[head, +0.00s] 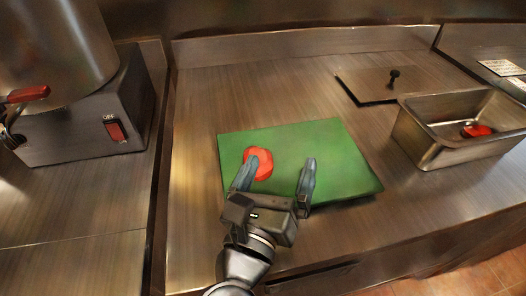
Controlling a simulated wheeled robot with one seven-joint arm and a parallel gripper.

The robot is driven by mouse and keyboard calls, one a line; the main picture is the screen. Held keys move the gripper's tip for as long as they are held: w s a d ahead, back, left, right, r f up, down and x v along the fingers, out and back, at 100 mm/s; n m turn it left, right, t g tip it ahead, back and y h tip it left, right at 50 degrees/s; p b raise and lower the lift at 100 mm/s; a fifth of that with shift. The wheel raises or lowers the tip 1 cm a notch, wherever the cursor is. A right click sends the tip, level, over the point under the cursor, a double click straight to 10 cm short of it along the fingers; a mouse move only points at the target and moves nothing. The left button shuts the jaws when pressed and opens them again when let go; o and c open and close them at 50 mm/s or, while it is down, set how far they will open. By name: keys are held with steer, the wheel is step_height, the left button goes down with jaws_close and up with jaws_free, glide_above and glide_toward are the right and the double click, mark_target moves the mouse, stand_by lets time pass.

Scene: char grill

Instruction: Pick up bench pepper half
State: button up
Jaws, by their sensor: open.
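A red pepper half (260,163) lies on the green cutting board (335,150) on the steel bench. My gripper (277,172) is open over the board, its two fingers spread left and right. The left finger overlaps the lower left edge of the pepper half in the head view. The right finger is apart from it, over bare board. I cannot tell the gripper's height above the board or whether the left finger touches the pepper half.
A steel pan (430,148) at the right holds another red piece (476,131). A flat lid with a black knob (372,84) lies behind the board. A machine with a red switch (115,130) stands at the left.

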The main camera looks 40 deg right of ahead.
steer(key=w+a+m+g+y, duration=0.1)
steer(key=a, duration=0.1)
steer(key=w+a+f+m+g+y, duration=0.1)
steer(key=a, duration=0.1)
steer(key=w+a+f+m+g+y, duration=0.1)
steer(key=a+y, duration=0.1)
steer(key=shift+m, duration=0.4)
steer(key=p+x, duration=0.2)
steer(key=x, duration=0.4)
steer(key=shift+w+d+f+p, duration=0.1)
steer(key=shift+w+d+p, duration=0.1)
steer(key=shift+d+p, duration=0.1)
steer(key=shift+w+d+f, duration=0.25)
steer(key=shift+d+f, duration=0.05)
steer(key=shift+d, duration=0.05)
steer(key=shift+c, duration=0.3)
steer(key=shift+f, duration=0.1)
steer(key=c, duration=1.1)
